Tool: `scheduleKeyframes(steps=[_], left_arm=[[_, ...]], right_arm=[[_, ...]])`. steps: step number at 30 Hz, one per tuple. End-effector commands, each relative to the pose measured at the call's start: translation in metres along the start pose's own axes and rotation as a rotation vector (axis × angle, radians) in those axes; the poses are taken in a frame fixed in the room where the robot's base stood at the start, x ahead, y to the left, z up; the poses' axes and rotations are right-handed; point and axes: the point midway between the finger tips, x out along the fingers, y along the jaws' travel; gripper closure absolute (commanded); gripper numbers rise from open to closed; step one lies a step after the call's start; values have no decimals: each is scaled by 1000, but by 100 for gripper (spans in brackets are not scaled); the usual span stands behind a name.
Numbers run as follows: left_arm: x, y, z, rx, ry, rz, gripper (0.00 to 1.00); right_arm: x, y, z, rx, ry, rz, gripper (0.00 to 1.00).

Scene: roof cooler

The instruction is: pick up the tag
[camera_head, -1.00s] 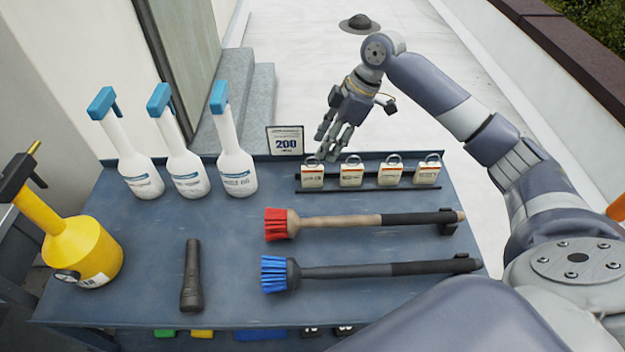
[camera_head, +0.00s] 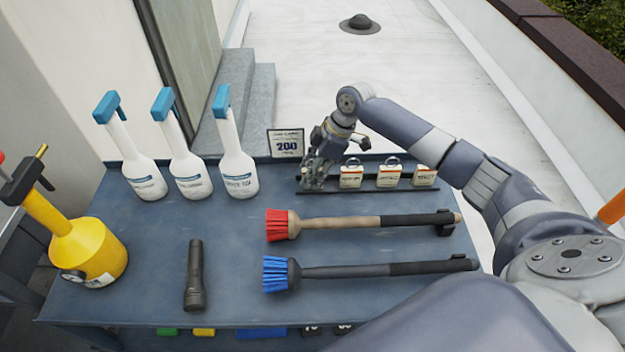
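Three pale tags with metal shackles and printed fronts stand in a dark rack at the back right of the bench: a left one (camera_head: 351,176), a middle one (camera_head: 390,176) and a right one (camera_head: 424,176). My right gripper (camera_head: 312,183) is low at the rack's left end, over the spot of a further tag, which it hides. I cannot tell whether its fingers are closed on that tag. My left gripper is not in view.
A "200" card (camera_head: 286,143) stands just behind my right gripper. A red brush (camera_head: 279,225), a blue brush (camera_head: 278,273), a flashlight (camera_head: 194,275) and a yellow can (camera_head: 92,250) occupy the blue bench (camera_head: 140,295).

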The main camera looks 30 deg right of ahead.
Motion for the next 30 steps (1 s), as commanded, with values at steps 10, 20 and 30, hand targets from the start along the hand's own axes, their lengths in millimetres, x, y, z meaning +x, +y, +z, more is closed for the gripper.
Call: scheduleKeyframes(steps=[10,20,30], left_arm=[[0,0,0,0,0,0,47],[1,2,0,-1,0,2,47],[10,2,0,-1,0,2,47]], right_arm=[[0,0,0,1,-1,0,100],[-5,1,-2,0,0,2,100],[-63,2,-26,-1,2,4,100]])
